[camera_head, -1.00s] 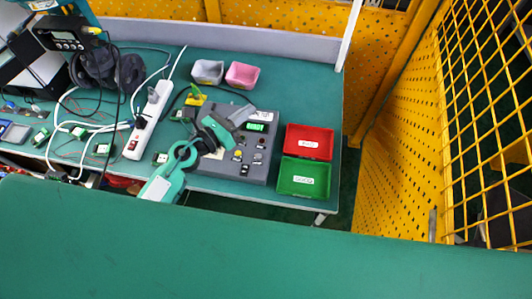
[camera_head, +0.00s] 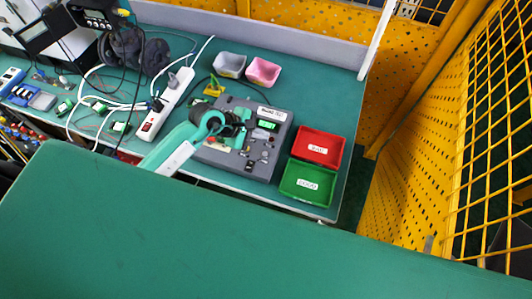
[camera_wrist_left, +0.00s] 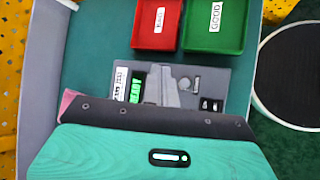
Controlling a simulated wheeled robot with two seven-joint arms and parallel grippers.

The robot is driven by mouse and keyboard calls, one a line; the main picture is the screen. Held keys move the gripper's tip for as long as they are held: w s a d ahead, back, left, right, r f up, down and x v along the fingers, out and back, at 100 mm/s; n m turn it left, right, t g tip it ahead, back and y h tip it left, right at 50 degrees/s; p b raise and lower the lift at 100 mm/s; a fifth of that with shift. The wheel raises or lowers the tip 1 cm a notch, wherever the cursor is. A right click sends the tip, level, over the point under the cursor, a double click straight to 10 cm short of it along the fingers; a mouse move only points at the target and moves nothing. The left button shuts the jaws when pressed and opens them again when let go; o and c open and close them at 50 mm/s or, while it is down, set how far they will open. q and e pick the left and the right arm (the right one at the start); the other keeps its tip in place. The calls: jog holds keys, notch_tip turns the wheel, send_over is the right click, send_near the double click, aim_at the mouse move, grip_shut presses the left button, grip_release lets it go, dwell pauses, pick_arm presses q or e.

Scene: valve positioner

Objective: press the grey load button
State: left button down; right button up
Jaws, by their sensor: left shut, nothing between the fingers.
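The dark grey control box (camera_head: 276,112) with a lit green display (camera_head: 268,125) stands on the green bench. Small controls sit on its top below the display. I cannot tell for sure which one is the grey load button. My left gripper (camera_head: 240,132) is over the left half of the box and hides part of its top. In the left wrist view, its grey fingers (camera_wrist_left: 163,84) are shut and empty over the panel beside the green display (camera_wrist_left: 136,89). A round grey button (camera_wrist_left: 185,83) shows just right of the fingers. Contact cannot be told. My right gripper is not in view.
A red tray (camera_head: 336,160) and a green tray (camera_head: 322,199) stand right of the box. A grey bin (camera_head: 229,65) and a pink bin (camera_head: 263,72) stand behind it. A white power strip (camera_head: 177,88) and cables lie to the left. Yellow mesh fencing (camera_head: 410,190) borders the right.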

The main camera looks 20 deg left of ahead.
pick_arm(q)
jog(key=shift+f, duration=0.15)
jog(key=b, duration=0.5)
send_over(265, 155)
jog(key=a, duration=0.1)
notch_tip(265, 155, down, 8)
jog(key=shift+s+r, duration=0.15)
jog(key=shift+f+b, duration=0.45)
jog(key=shift+f, duration=0.1)
dwell(1.2)
jog(key=shift+f+b, duration=0.25)
jog(key=shift+b, duration=0.25)
jog(key=shift+f+b, duration=0.45)
dwell(0.4)
jog(key=shift+r, duration=0.15)
jog(key=shift+r+p, duration=0.5)
jog(key=shift+r, duration=0.2)
